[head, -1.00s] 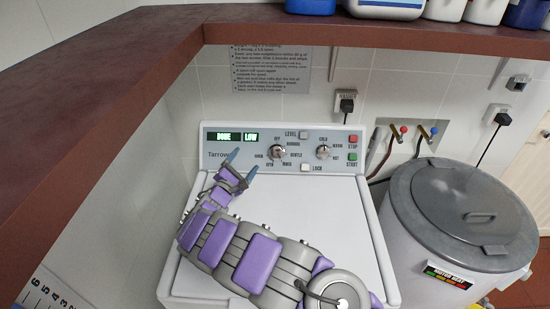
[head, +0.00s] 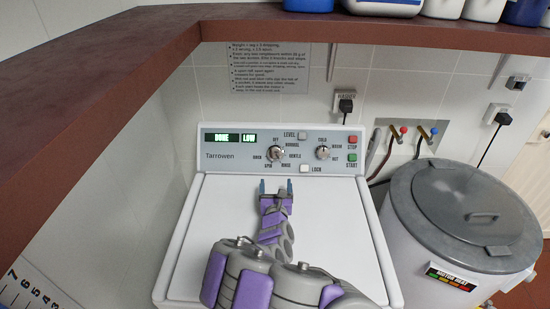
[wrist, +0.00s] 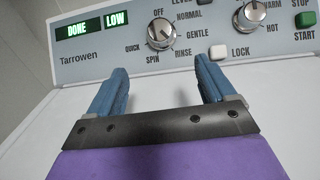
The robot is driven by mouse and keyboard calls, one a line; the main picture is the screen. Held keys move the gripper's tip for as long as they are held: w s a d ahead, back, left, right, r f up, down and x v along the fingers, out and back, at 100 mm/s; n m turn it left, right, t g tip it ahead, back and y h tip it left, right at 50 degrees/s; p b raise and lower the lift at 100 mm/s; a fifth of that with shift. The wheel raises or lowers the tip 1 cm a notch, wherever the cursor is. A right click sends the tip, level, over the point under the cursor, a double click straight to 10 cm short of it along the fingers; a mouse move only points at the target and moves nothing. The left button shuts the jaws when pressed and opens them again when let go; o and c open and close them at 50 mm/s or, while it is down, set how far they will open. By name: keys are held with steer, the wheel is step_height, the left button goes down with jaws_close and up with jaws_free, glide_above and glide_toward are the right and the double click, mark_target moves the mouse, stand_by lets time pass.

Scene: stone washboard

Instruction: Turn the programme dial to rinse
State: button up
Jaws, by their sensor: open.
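The programme dial (head: 276,153) is a silver knob on the grey control panel at the back of the white Tarrowen washer. In the wrist view the dial (wrist: 160,34) is ringed by OFF, NORMAL, GENTLE, RINSE, SPIN and QUICK. RINSE stands at its lower right. I cannot tell for sure which word its mark points to. My gripper (head: 276,186) is open and empty, just in front of the panel below the dial. In the wrist view its blue fingers (wrist: 161,75) point at the panel, apart from the dial, which shows between and beyond the fingertips.
A second dial (head: 323,153) sits to the right, with a red STOP button (head: 353,140) and a green START button (head: 352,157). A white LOCK button (head: 304,169) is near the programme dial. The display (wrist: 95,24) reads DONE and LOW. A brown shelf (head: 430,37) overhangs above.

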steer(key=b, duration=0.4)
glide_toward(275, 156)
steer(key=w, duration=0.3)
steer(key=shift+w+f, duration=0.1)
steer(key=shift+w, duration=0.25)
steer(key=w, duration=0.1)
steer(key=w+b, duration=0.1)
steer(key=w, duration=0.3)
steer(key=shift+w+a, duration=0.1)
steer(key=shift+a, duration=0.2)
steer(key=shift+w, duration=0.5)
steer(key=c, duration=1)
steer(key=shift+m, duration=0.3)
steer(key=shift+c, duration=0.2)
